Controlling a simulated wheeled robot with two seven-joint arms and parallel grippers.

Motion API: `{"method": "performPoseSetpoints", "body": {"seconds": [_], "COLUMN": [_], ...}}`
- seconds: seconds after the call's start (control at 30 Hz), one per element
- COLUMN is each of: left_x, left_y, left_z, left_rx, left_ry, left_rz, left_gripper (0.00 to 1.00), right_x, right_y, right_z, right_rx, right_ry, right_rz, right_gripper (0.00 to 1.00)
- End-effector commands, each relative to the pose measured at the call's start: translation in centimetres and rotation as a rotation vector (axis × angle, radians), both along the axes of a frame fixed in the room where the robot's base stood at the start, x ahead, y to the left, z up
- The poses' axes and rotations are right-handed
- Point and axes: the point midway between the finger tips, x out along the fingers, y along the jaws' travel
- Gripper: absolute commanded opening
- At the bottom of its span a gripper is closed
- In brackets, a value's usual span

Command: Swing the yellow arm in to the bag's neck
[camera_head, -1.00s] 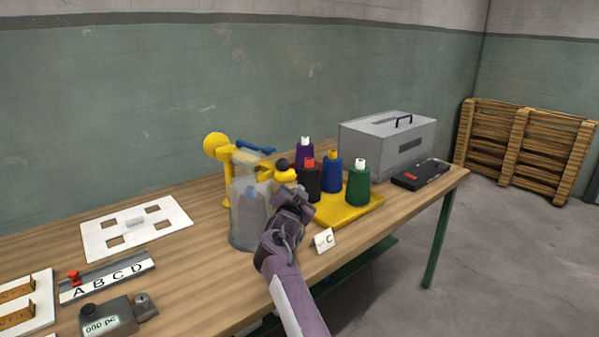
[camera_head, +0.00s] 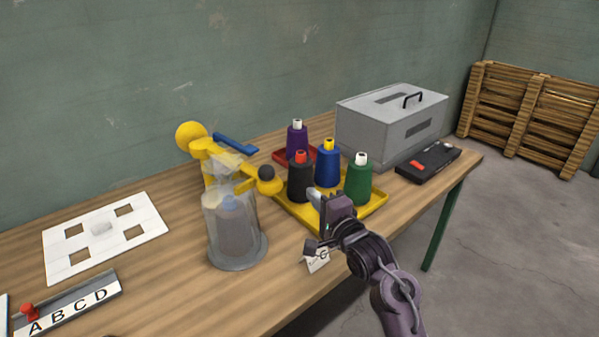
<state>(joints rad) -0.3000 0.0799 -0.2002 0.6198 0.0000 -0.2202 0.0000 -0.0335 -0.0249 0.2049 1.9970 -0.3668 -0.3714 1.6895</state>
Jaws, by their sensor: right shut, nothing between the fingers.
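A yellow stand (camera_head: 198,148) with a round yellow head and a blue bar is on the table. The yellow arm (camera_head: 270,186) with a black ball knob sticks out to the right, beside the bag's gathered neck. My left gripper is out of view.
A grey box (camera_head: 385,128) is at the back right. A white plate (camera_head: 104,238) lies left.

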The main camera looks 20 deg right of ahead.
Motion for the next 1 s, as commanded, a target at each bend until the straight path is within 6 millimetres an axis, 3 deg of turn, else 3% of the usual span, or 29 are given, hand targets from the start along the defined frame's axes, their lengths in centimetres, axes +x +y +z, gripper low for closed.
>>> {"method": "performPoseSetpoints", "body": {"seconds": [0.17,0.57,0.7,1.0], "left_x": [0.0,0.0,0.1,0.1], "left_y": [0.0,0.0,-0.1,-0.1], "left_z": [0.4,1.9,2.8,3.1], "left_rx": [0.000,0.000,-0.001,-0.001], "left_ry": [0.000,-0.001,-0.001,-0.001], "left_rz": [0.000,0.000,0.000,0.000], "left_gripper": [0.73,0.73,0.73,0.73], "right_x": [2.2,10.1,8.6,7.9], "right_y": [0.3,1.4,3.6,4.8], "right_z": [0.2,0.2,0.1,0.0], "right_rx": [0.003,0.000,0.003,0.001], "right_ry": [-0.001,0.000,0.002,-0.001], "right_rz": [0.002,0.000,0.001,-0.002], "right_gripper": [0.00,0.00,0.00,0.00]}}
